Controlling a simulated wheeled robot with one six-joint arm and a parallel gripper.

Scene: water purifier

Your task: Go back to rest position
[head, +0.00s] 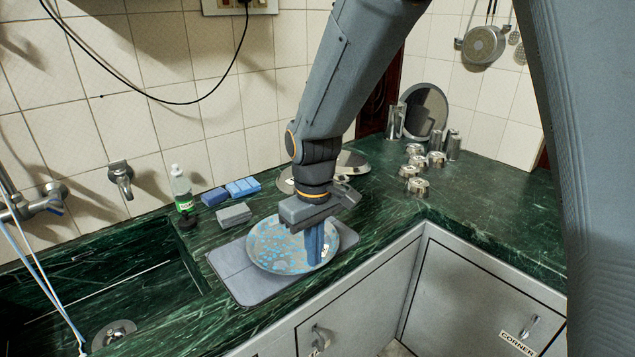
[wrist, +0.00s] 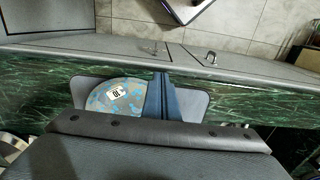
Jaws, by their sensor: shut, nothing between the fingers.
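My gripper (head: 316,246) is shut with nothing between its blue fingers, which point down over the right part of a round plate in the head view. In the wrist view the shut fingers (wrist: 164,98) stand in front of the plate's right side. The plate (head: 272,245) is grey with blue patches and a small label, and lies on a grey mat (head: 238,275) on the green counter. It also shows in the wrist view (wrist: 104,101). I cannot tell whether the fingertips touch the plate.
A sink (head: 115,335) is at the left. A bottle (head: 181,190), blue sponges (head: 243,187) and a grey block (head: 233,215) stand behind the mat. Several metal cups (head: 418,186) and an upright round plate (head: 425,110) are at the back right. Cabinets (head: 465,295) lie below the counter edge.

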